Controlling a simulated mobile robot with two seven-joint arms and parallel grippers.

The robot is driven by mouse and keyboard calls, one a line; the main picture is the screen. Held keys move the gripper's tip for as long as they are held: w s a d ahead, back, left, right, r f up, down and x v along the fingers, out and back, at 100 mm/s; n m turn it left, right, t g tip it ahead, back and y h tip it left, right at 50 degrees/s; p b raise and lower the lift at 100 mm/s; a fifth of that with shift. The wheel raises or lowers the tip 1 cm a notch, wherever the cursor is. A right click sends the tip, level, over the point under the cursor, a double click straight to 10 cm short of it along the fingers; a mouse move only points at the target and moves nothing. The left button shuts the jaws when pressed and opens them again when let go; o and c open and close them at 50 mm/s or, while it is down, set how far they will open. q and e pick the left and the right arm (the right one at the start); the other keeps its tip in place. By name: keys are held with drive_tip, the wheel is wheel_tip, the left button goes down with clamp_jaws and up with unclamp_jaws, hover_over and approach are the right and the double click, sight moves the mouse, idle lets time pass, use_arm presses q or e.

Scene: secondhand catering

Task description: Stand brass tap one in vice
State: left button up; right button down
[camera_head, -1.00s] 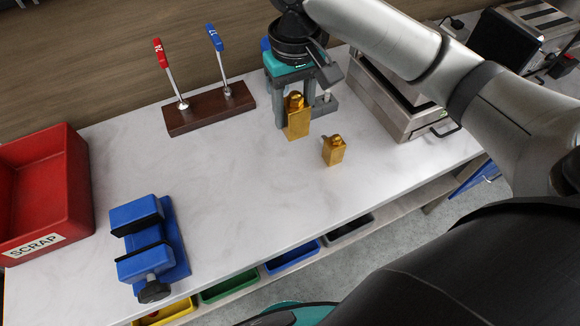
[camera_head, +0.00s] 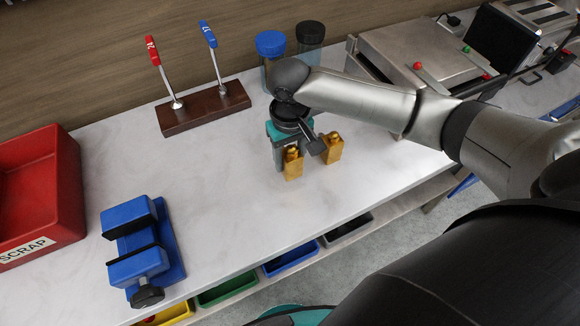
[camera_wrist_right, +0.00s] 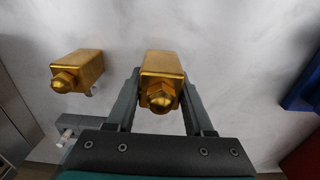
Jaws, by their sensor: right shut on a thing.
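My right gripper (camera_head: 291,156) is shut on a gold-coloured brass tap (camera_head: 293,166) with a square body and a hex nut end. In the right wrist view this tap (camera_wrist_right: 161,78) sits between the two fingers. I cannot tell whether it touches the table. A second, similar brass tap (camera_head: 333,150) stands just to its right, partly behind my gripper; it also shows in the right wrist view (camera_wrist_right: 82,68), left of the fingers. The blue vice (camera_head: 137,263) with black-lined jaws and a black knob is at front left, its jaws apart and empty. My left gripper is not in view.
A red SCRAP bin (camera_head: 42,195) stands left of the vice. A wooden stand (camera_head: 204,108) with red and blue handled tools is at the back. Lidded jars (camera_head: 271,45) and a metal appliance (camera_head: 425,60) stand behind. Tabletop between vice and taps is clear.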

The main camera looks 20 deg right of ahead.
drive_tip(key=shift+f+b, duration=0.35)
drive_tip(key=shift+f, duration=1.55)
drive_tip(key=shift+f, duration=0.15)
drive_tip(key=shift+c, duration=1.4)
unclamp_jaws()
